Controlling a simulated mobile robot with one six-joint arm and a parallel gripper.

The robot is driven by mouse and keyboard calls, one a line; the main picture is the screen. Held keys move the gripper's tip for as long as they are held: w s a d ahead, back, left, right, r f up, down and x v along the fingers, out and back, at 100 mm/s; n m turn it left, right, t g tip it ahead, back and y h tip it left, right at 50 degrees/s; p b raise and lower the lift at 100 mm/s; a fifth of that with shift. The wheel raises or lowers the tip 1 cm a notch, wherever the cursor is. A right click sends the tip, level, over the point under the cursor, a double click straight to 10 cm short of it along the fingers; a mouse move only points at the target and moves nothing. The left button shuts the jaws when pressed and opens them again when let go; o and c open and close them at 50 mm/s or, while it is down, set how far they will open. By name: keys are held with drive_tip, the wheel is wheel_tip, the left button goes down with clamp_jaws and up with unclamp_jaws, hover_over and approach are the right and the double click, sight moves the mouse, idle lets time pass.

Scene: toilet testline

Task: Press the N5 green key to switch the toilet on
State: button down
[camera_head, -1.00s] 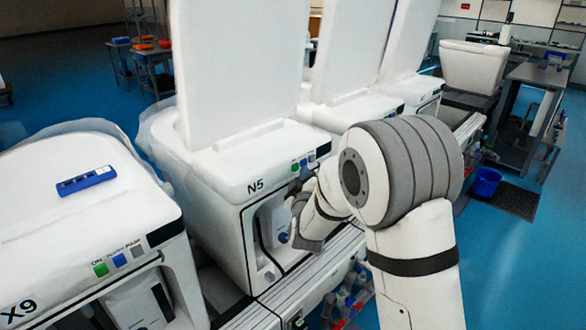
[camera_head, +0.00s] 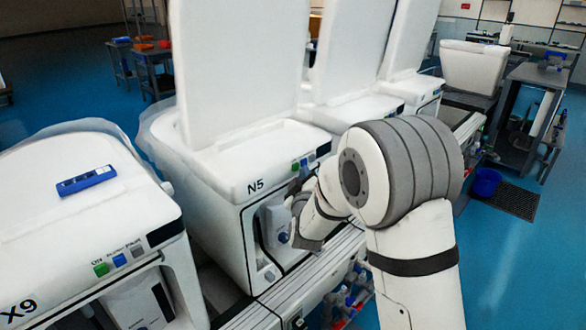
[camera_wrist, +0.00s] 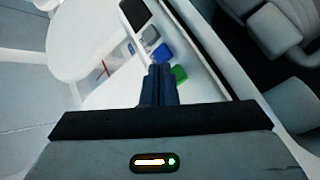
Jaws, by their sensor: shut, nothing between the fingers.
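The white N5 toilet (camera_head: 228,185) stands in the middle of the head view, its tall lid raised. On its front edge are the green key (camera_head: 295,166), a blue key (camera_head: 304,162) and a grey key (camera_head: 312,157) in a row. In the wrist view the green key (camera_wrist: 179,74) lies just right of my fingertips, with the blue key (camera_wrist: 163,53) just beyond them. My gripper (camera_wrist: 158,70) is shut and empty, its dark fingers close to the keys. I cannot tell whether the tips touch one. My arm partly blocks the N5 front in the head view.
The X9 toilet (camera_head: 75,215), with a blue bar (camera_head: 86,180) on top and its own keys, stands at the left. More toilets with raised lids stand behind N5. A blue bucket (camera_head: 486,182) is on the floor at the right.

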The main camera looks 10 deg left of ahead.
drive_tip(key=shift+w+a, duration=0.1)
drive_tip(key=shift+a, duration=0.05)
drive_tip(key=shift+w+a, duration=0.1)
drive_tip(key=shift+a, duration=0.1)
drive_tip(key=shift+w+a+b, duration=0.15)
drive_tip(key=shift+a+b, duration=0.05)
drive_tip(key=shift+b, duration=0.15)
drive_tip(key=shift+d, duration=0.15)
idle(0.4)
drive_tip(key=shift+s+d+b, duration=0.45)
drive_tip(key=shift+d, duration=0.1)
drive_tip(key=s+d+b, duration=0.1)
drive_tip(key=s+d, duration=0.1)
drive_tip(key=s+d+b, duration=0.1)
drive_tip(key=d, duration=0.1)
drive_tip(key=shift+s+d, duration=0.25)
drive_tip(key=shift+s, duration=0.1)
